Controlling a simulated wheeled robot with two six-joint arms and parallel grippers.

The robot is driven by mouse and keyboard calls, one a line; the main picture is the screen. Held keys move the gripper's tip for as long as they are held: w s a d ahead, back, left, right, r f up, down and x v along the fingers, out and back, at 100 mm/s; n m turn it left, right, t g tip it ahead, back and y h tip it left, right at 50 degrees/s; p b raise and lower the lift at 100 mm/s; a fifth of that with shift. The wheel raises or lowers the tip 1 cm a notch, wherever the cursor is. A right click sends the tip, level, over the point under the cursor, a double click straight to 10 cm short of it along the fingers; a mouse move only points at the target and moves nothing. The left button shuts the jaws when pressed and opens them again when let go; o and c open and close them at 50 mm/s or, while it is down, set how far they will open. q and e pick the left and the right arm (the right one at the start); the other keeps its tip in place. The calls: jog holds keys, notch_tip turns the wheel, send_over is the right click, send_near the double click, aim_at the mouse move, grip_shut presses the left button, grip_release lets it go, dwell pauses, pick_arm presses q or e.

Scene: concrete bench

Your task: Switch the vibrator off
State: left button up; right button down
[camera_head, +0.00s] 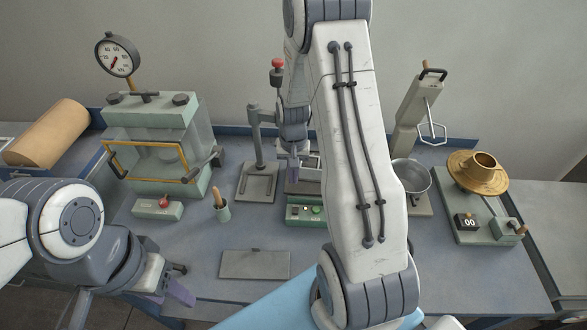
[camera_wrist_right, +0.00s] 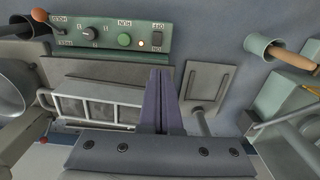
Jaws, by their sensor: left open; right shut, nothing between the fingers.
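The green control box (camera_head: 306,214), which looks like the vibrator's controls, stands mid-bench, partly hidden by my right arm in the head view. In the right wrist view its panel (camera_wrist_right: 105,36) appears upside down, with a black knob (camera_wrist_right: 89,33), a green round button (camera_wrist_right: 124,39), a small pale lamp and a rocker switch (camera_wrist_right: 157,38). My right gripper (camera_head: 291,172) is shut and empty behind the box; its fingers (camera_wrist_right: 160,100) point down over the equipment, apart from the panel. My left gripper (camera_head: 180,283) is open and empty near the front left edge.
A lever with an orange ball (camera_wrist_right: 40,15) stands beside the panel. A stand (camera_head: 258,180), a brush cup (camera_head: 221,208) and a small red-knobbed box (camera_head: 158,209) are left; a metal bowl (camera_head: 411,176) and brass device (camera_head: 478,172) are right. A flat plate (camera_head: 254,264) lies in front.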

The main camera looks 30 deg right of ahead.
jog(key=shift+w+d+r, duration=0.1)
jog(key=shift+r, duration=0.65)
jog(key=shift+w+d+r, duration=0.1)
jog(key=shift+r, duration=0.65)
